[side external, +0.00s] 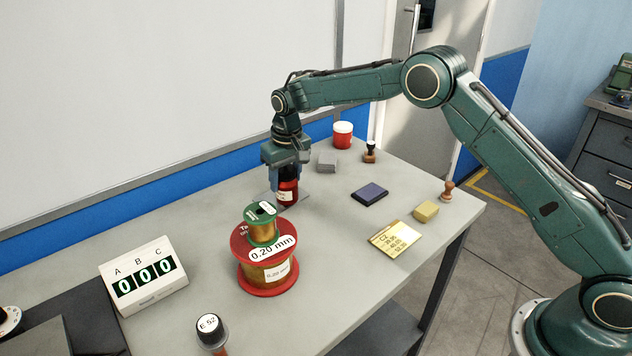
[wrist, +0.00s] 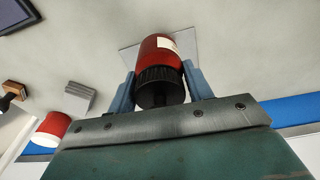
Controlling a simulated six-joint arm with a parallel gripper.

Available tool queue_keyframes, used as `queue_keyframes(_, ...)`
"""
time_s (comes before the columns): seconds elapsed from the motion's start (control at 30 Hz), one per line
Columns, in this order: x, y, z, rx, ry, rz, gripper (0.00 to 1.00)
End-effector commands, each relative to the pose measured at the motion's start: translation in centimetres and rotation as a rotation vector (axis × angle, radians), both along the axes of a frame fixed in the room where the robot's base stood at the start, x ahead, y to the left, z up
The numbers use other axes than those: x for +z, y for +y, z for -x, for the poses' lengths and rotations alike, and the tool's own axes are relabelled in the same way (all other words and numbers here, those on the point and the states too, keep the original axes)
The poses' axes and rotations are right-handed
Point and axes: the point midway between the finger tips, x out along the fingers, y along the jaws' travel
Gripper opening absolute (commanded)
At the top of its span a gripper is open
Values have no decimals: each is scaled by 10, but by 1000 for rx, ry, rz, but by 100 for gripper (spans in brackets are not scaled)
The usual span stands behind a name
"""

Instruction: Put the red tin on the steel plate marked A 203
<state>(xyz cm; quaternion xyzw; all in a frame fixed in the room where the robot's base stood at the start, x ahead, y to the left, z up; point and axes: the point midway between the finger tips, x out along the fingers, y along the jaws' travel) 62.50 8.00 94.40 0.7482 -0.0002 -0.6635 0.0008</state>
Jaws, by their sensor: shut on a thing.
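A red tin with a ribbed black cap and a white label (side external: 288,190) is between the fingers of my gripper (side external: 287,183), which points down and is shut on it. The red tin also shows in the wrist view (wrist: 160,46), its cap between the blue fingers (wrist: 158,75). A thin grey steel plate (side external: 303,193) lies on the bench beneath the tin; its corners show on both sides of the tin in the wrist view (wrist: 130,56). No marking on the plate is readable. I cannot tell whether the tin touches the plate.
Just in front stands a wire spool (side external: 265,258) with a smaller spool on top. A red pot with a white lid (side external: 343,135), a grey block (side external: 327,163) and a stamp (side external: 370,152) are behind. A dark pad (side external: 370,193) and brass plate (side external: 396,239) lie right.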

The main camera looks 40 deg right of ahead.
Motion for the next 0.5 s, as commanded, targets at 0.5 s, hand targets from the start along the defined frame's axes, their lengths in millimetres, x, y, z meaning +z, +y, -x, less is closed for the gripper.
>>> queue_keyframes(0.5, -9, 0, 0, 0, -2, 0, 21)
